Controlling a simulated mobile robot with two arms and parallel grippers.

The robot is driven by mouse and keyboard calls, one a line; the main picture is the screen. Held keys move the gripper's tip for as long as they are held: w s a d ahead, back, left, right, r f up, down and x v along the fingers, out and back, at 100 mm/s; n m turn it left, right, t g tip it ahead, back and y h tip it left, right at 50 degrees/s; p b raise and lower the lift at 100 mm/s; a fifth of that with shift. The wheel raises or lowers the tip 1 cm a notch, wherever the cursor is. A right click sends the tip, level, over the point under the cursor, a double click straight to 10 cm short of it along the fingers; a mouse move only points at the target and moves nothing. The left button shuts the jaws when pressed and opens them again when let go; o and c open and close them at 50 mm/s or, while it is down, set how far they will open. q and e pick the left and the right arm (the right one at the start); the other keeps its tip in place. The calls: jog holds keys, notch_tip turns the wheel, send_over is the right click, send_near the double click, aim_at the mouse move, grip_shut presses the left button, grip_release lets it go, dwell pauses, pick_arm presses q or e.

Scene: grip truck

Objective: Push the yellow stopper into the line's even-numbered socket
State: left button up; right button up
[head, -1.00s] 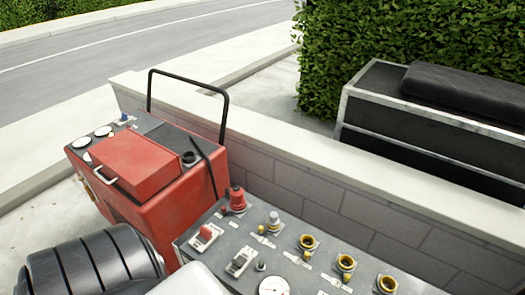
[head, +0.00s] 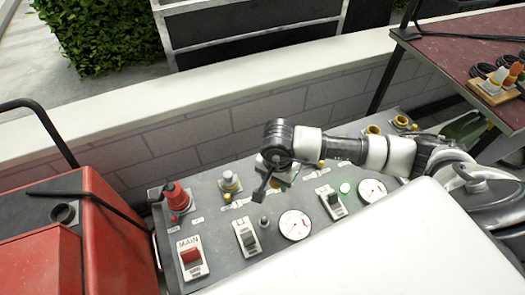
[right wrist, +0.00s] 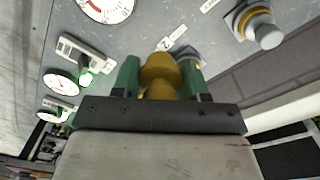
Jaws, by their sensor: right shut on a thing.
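My right gripper (head: 274,178) reaches in from the right over the grey control panel (head: 208,213). In the right wrist view its green fingers (right wrist: 158,82) are shut on a yellow stopper (right wrist: 159,70). A grey square socket collar (right wrist: 188,54) shows just behind the stopper, with a white label that looks like a 2 beside it. I cannot tell whether the stopper is inside that socket. A grey plug (head: 230,182) sits in the socket to the left, also visible in the wrist view (right wrist: 263,29). Yellow-ringed sockets (head: 373,130) lie further right. My left gripper is not in view.
A red emergency knob (head: 176,197), a red MAIN switch (head: 190,256) and a gauge (head: 295,225) crowd the panel. A red machine (head: 112,235) stands at left. A low wall (head: 180,142) runs behind. A dark red table (head: 470,72) is at upper right.

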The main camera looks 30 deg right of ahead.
pick_arm(q)
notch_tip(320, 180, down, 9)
jog(key=b, duration=0.8)
pick_arm(e)
jog(key=w+d+f+m+b, duration=0.1)
jog(key=w+m, duration=0.2)
jog(key=m, duration=0.5)
jog(key=w+d+f+m+b, duration=0.1)
jog(key=w+m, duration=0.2)
jog(key=m, duration=0.6)
jog(key=w+d+f+m, duration=0.1)
jog(key=w+m, duration=0.3)
jog(key=m, duration=0.5)
jog(key=shift+d+f+b, duration=0.2)
jog(key=shift+f+b, duration=0.2)
jog(key=shift+f, duration=0.5)
pick_arm(q)
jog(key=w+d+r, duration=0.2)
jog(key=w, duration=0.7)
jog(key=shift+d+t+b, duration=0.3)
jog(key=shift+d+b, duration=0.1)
jog(key=shift+b, duration=0.05)
pick_arm(e)
jog(key=shift+f, duration=0.3)
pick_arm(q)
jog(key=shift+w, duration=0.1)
pick_arm(e)
jog(key=shift+f, duration=0.1)
